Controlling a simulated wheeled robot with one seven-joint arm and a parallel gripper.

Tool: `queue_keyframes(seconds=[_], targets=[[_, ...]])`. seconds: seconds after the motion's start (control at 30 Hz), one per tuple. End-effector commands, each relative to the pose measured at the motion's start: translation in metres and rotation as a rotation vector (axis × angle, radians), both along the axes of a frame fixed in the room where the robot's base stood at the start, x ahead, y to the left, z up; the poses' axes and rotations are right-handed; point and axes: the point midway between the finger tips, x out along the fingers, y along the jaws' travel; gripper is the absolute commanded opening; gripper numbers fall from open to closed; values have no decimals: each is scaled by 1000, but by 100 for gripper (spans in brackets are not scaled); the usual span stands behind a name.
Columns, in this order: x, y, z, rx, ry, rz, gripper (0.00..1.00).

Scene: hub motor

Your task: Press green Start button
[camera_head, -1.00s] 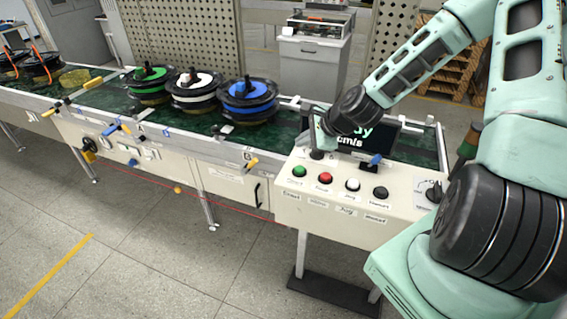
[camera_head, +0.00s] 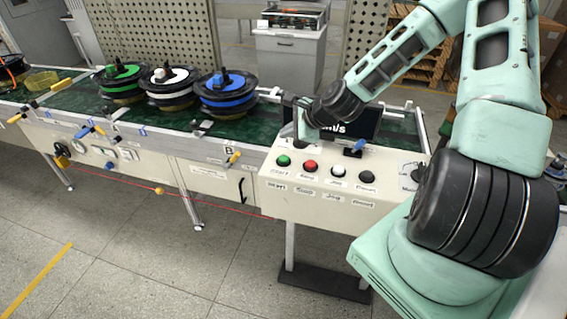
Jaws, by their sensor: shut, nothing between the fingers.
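The green Start button (camera_head: 283,161) is the leftmost in a row on the top of a cream control box (camera_head: 300,208). A red button (camera_head: 310,165), a white button (camera_head: 338,171) and a black button (camera_head: 367,177) sit to its right. My gripper (camera_head: 300,142) is shut and empty, pointing down at the back left of the box, slightly behind and right of the green button. It looks apart from the button; its height above the panel is hard to tell. The fingertips are small and dark here.
A display (camera_head: 350,124) stands behind the buttons, partly hidden by my arm. A green conveyor (camera_head: 75,97) runs left, carrying reels with green, white and blue tops (camera_head: 226,90).

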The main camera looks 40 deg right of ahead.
Motion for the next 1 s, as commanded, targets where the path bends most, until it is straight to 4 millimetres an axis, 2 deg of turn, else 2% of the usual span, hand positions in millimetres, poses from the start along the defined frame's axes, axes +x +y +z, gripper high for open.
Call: queue_keyframes(seconds=[0.03, 0.1, 0.4, 1.0], targets=[[0, 0, -15, 0, 1, 1, 0], [0, 0, -25, -1, 1, 1, 0], [0, 0, -56, 1, 0, 1, 0], [0, 0, -59, 0, -1, 1, 0]])
